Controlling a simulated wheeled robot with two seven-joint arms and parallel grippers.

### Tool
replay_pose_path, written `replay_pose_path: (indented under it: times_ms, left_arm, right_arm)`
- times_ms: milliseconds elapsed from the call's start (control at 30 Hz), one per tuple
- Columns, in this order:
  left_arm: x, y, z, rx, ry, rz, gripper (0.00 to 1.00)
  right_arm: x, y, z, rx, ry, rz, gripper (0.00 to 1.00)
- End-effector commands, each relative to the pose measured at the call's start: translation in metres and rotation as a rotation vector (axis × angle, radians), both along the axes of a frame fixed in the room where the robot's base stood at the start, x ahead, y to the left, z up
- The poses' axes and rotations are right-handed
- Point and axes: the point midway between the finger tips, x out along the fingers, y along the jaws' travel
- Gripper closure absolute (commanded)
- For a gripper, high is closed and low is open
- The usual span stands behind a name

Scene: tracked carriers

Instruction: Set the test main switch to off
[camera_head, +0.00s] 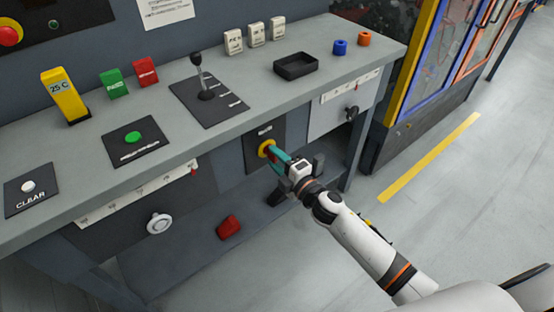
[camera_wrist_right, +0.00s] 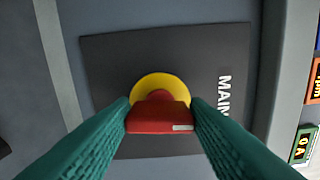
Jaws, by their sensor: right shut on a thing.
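The main switch is a red knob on a yellow disc (camera_head: 264,147), set in a dark plate on the front of the bench. In the right wrist view the red knob (camera_wrist_right: 158,118) shows in front of the yellow ring, with a white mark at its right end. The plate (camera_wrist_right: 215,50) reads "MAIN", the rest of the word being covered. My right gripper (camera_head: 273,153) is at the switch. Its teal fingers are shut on the two sides of the red knob. My left gripper is not in view.
The bench top above holds a lever (camera_head: 203,75), a black tray (camera_head: 296,66), a green button (camera_head: 132,137) and a white CLEAR button (camera_head: 28,186). A white round knob (camera_head: 159,222) is on the front at left. A red object (camera_head: 229,227) lies low.

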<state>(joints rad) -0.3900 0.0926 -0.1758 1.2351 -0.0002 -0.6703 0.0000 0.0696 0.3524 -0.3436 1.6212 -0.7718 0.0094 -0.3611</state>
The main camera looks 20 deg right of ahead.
Motion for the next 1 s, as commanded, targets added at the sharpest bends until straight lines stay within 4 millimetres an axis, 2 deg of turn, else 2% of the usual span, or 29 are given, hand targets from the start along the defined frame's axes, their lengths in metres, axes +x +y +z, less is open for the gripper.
replay_pose_path:
  times_ms: [300,733,767,800,867,1000]
  left_arm:
    - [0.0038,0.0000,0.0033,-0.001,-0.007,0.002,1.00]
    - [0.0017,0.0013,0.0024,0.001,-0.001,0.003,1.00]
    - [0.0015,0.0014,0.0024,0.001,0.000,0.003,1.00]
    - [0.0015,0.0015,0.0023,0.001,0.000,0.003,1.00]
    - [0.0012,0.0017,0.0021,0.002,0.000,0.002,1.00]
    - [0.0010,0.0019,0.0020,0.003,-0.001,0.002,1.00]
  right_arm:
    - [-0.0005,0.0008,-0.0013,-0.073,-0.024,0.001,0.81]
    - [-0.0006,0.0008,-0.0016,-0.079,-0.027,0.002,0.81]
    - [-0.0006,0.0008,-0.0016,-0.079,-0.027,0.001,0.53]
    - [-0.0006,0.0007,-0.0015,-0.079,-0.027,0.001,0.47]
    - [-0.0005,0.0006,-0.0014,-0.079,-0.027,0.001,0.37]
    - [-0.0004,0.0004,-0.0011,-0.078,-0.027,0.001,0.36]
